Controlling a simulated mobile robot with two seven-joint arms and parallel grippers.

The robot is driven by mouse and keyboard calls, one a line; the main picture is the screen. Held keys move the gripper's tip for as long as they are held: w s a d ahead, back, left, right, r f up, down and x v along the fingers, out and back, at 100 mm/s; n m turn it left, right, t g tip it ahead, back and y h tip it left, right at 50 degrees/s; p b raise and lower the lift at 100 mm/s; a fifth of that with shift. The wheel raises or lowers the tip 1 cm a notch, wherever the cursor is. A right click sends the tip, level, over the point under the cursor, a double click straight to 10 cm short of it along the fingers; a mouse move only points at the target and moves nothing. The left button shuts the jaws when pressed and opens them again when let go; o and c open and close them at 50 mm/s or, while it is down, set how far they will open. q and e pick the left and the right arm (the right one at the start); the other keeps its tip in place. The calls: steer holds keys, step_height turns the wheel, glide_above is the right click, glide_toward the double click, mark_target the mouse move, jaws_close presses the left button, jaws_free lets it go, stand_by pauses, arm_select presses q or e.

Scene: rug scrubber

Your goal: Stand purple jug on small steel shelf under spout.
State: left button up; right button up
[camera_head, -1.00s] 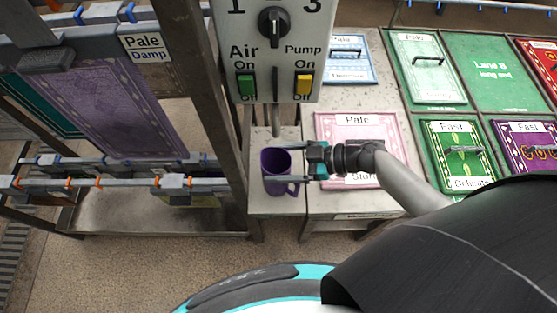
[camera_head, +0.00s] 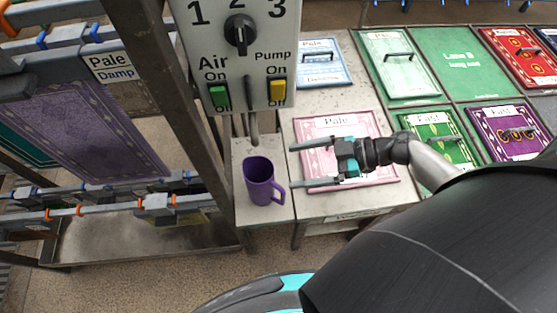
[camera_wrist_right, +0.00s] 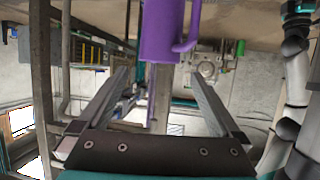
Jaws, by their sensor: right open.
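The purple jug (camera_head: 258,184) stands upright on the small steel shelf (camera_head: 250,217), its handle on the right. The grey spout (camera_head: 254,130) hangs below the control box, just behind the jug in the picture; whether it is exactly over the mouth I cannot tell. My right gripper (camera_head: 291,166) is open and empty, to the right of the jug and apart from it, over the pink panel. In the right wrist view the jug (camera_wrist_right: 160,35) is beyond the open fingertips (camera_wrist_right: 158,75). My left gripper is not in view.
The control box (camera_head: 240,50) with a dial and green and yellow switches hangs above the shelf. A steel post (camera_head: 170,100) stands to the left. The pink panel (camera_head: 375,181) lies on the bench at right, with green and purple panels beyond. A rack of rugs is at left.

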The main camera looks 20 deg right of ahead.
steer(key=shift+v, duration=1.15)
